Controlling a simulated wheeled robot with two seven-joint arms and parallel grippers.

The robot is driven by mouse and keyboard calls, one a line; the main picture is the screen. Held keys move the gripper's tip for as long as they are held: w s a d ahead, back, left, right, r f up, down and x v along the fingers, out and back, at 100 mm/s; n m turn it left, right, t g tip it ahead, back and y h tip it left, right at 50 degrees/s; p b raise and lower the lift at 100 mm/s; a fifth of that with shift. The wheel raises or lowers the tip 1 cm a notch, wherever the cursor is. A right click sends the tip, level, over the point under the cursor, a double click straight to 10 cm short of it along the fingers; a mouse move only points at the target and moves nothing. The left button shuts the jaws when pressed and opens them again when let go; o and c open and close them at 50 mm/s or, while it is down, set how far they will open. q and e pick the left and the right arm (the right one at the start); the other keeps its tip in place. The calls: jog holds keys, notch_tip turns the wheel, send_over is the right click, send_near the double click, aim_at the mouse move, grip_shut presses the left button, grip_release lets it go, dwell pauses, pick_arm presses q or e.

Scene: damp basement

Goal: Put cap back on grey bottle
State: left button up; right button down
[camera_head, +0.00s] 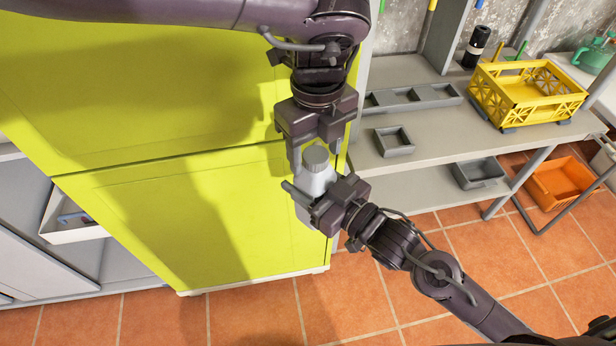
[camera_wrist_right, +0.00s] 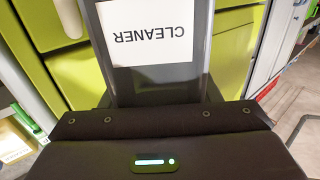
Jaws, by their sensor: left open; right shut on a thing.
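The grey bottle (camera_head: 311,184) is held up in front of the yellow-green cabinet, a little tilted. A grey ribbed cap (camera_head: 316,156) sits at its top; I cannot tell whether it is fully seated. My right gripper (camera_head: 312,201) is shut on the bottle's body. In the right wrist view the bottle (camera_wrist_right: 155,85) fills the space ahead of that gripper, with a white label reading CLEANER upside down. My left gripper (camera_head: 314,150) points down from above, open, with its fingers on either side of the cap. The bottle's lower part is partly hidden by the right gripper.
The yellow-green cabinet (camera_head: 110,90) stands close behind both grippers. To the right, a grey shelf bench (camera_head: 440,150) carries a yellow crate (camera_head: 527,92), a small grey tray (camera_head: 394,141) and a black bottle (camera_head: 476,46). An orange bin (camera_head: 562,184) is below. Tiled floor is clear in front.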

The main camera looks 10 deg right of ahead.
pick_arm(q)
jog(key=c, duration=1.1)
jog(key=m, duration=0.3)
jog(key=shift+m, duration=0.3)
jog(key=m, duration=0.5)
jog(key=o, duration=1.1)
